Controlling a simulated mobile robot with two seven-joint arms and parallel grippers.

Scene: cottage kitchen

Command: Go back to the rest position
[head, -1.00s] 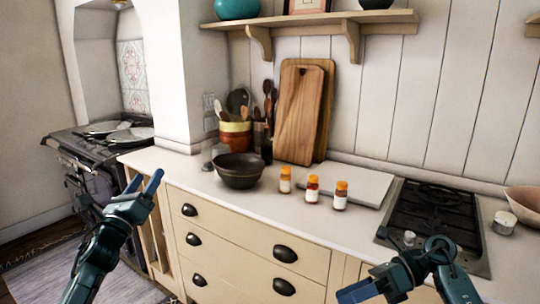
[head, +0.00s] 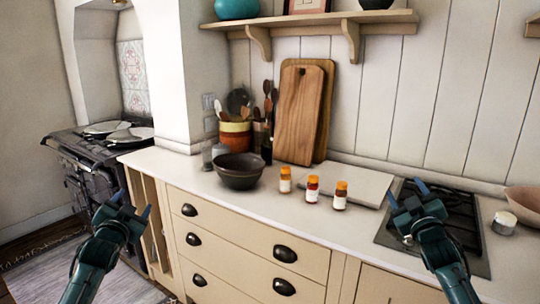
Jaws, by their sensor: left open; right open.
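My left gripper (head: 132,206) is open and empty, in front of the counter's left end at the lower left of the head view. My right gripper (head: 405,196) is open and empty, its fingers pointing up. In the picture it overlaps the front left part of the black gas hob (head: 452,212). Both arms come in from the bottom edge and stand at about the same height in the picture.
The white counter (head: 300,228) carries a dark bowl (head: 239,173), three orange-capped bottles (head: 312,190), a pale board (head: 358,184) and upright wooden boards (head: 299,115). A dark range cooker (head: 90,160) stands at the left. Drawers (head: 245,240) lie below the counter.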

